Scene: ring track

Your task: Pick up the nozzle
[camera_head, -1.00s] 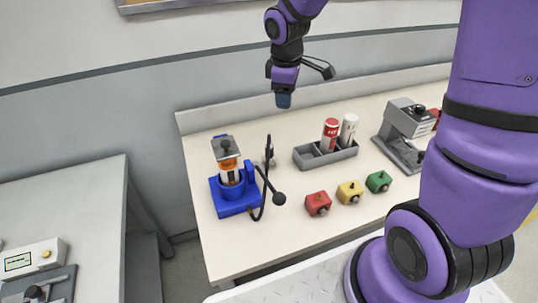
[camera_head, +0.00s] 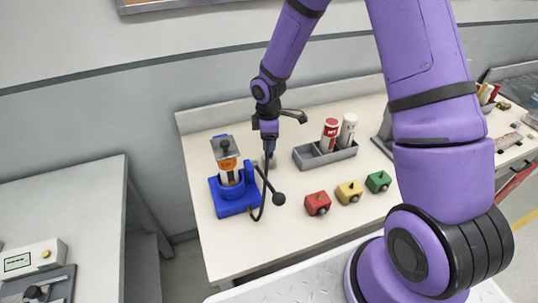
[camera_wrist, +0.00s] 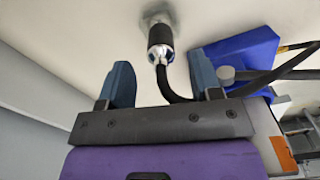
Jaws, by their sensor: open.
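The nozzle (camera_wrist: 160,38) is a dark cylinder with a metal end and a black hose. In the wrist view it lies just beyond my gripper (camera_wrist: 162,75), between the lines of the two blue fingers. The fingers are apart and nothing is clamped between them. In the head view my gripper (camera_head: 269,150) points down over the table at the nozzle's place, right of the blue machine. The gripper partly hides the nozzle there; its black hose (camera_head: 265,185) loops down in front.
The blue machine (camera_head: 232,196) stands close on the left of my gripper. A grey tray (camera_head: 311,160) with red and white bottles is to the right. Red (camera_head: 317,203), yellow (camera_head: 349,191) and green (camera_head: 378,181) blocks sit in front. The table's left front is clear.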

